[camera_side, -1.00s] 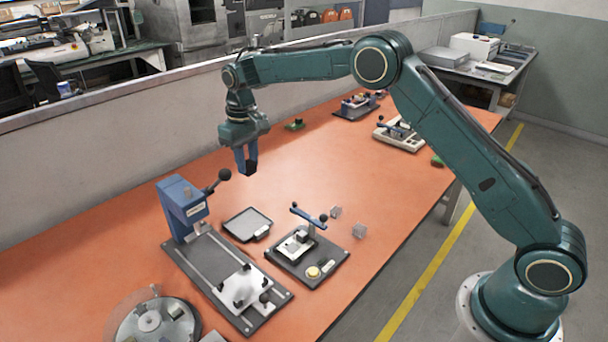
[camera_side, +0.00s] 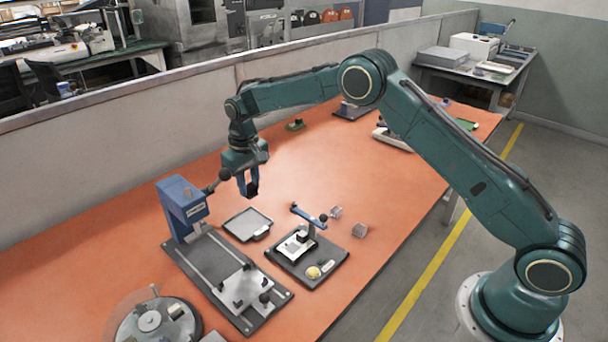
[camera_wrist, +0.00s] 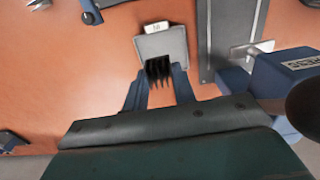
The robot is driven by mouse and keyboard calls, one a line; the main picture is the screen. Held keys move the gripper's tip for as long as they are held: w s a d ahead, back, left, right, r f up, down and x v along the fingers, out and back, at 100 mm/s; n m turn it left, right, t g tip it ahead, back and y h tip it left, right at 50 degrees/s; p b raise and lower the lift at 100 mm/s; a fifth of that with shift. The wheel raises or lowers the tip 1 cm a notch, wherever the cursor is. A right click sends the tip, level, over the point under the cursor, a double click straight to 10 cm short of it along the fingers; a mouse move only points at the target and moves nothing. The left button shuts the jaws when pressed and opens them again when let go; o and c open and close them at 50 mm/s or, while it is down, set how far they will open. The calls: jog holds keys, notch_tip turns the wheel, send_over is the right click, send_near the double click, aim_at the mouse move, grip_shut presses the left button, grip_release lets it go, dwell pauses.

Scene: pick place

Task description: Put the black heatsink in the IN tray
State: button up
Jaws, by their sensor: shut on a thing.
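The black heatsink (camera_wrist: 158,68) is held between the two blue fingers of my gripper (camera_wrist: 159,80), with its fins showing in the wrist view. In the side view my gripper (camera_side: 249,188) hangs above the table, just behind and above the IN tray; the heatsink is only a dark patch between the fingers there. The IN tray (camera_side: 246,224) is a flat grey tray with a dark rim. In the wrist view the tray (camera_wrist: 160,44) lies just beyond the heatsink, partly covered by it, with its white label (camera_wrist: 157,27) at the far edge. No other item shows in it.
A blue press (camera_side: 182,207) with a black-knobbed lever stands close left of my gripper. A clamp fixture (camera_side: 306,258) is right of the tray, with two small grey cubes (camera_side: 336,212) nearby. A round plate (camera_side: 155,322) is at the front left. Table behind the gripper is mostly clear.

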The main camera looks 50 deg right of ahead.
send_over(255, 229)
notch_tip(255, 229, down, 8)
jog(key=shift+r, duration=0.1)
jog(key=shift+f, duration=2.1)
jog(key=shift+f, duration=0.1)
jog(key=o, duration=0.8)
jog(key=shift+o, duration=0.2)
notch_tip(255, 229, up, 11)
jog(key=shift+f, duration=0.1)
jog(key=shift+r, duration=0.7)
